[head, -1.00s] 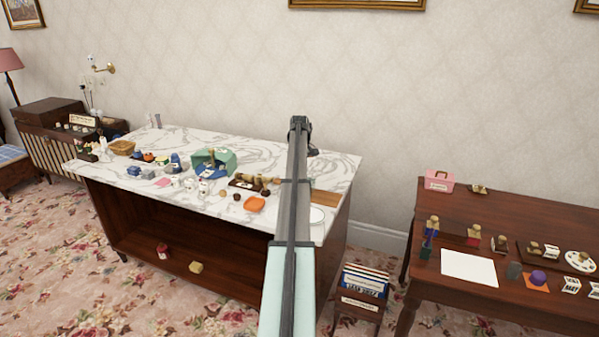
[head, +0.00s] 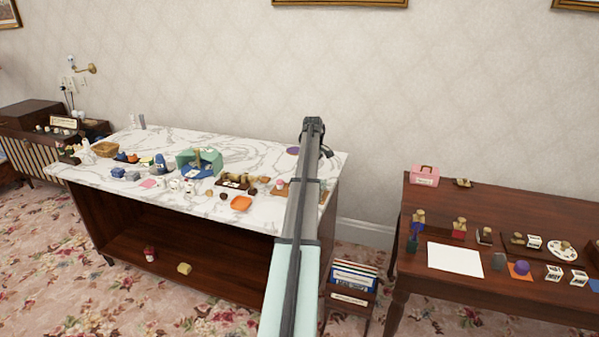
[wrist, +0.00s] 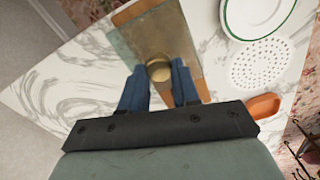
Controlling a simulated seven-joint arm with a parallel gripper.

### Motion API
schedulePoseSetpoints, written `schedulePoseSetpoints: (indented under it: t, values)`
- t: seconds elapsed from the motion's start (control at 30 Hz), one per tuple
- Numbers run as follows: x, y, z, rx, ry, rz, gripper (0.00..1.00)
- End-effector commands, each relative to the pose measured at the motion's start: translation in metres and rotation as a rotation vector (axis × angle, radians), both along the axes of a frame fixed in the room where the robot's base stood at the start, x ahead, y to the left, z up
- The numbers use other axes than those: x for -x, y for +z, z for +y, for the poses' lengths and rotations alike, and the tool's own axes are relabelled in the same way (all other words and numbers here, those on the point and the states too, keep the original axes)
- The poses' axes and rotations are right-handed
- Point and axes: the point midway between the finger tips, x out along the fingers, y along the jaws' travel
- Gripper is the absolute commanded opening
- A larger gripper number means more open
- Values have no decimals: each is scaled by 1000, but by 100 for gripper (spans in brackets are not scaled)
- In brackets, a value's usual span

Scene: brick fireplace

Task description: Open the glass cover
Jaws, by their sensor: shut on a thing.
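The glass cover (wrist: 150,42) is a translucent grey-green pane in the wrist view. It overlaps a wooden board (wrist: 203,88), whose brown strips show at its ends. A round brass knob (wrist: 158,70) sits near the cover's edge close to me. My gripper (wrist: 159,75) has its blue fingers on either side of this knob and is shut on it. I cannot tell whether the cover is raised off the board. In the head view my own arm hides most of the cover, and my gripper's fingers are not clear there.
The marble counter (head: 245,155) holds several small items, a green case (head: 208,158) and an orange dish (head: 241,203). A green-rimmed plate (wrist: 252,32) and white perforated disc (wrist: 259,64) lie right of the board. A wooden table (head: 390,270) stands at the right.

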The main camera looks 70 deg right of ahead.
Motion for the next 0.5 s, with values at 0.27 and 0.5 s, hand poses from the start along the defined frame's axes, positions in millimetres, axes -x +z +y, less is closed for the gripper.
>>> schedulePoseSetpoints:
  t: [0.27,0.5]
  values:
    - [3,0,0,1,1,0,0]
    - [3,0,0,1,1,0,47]
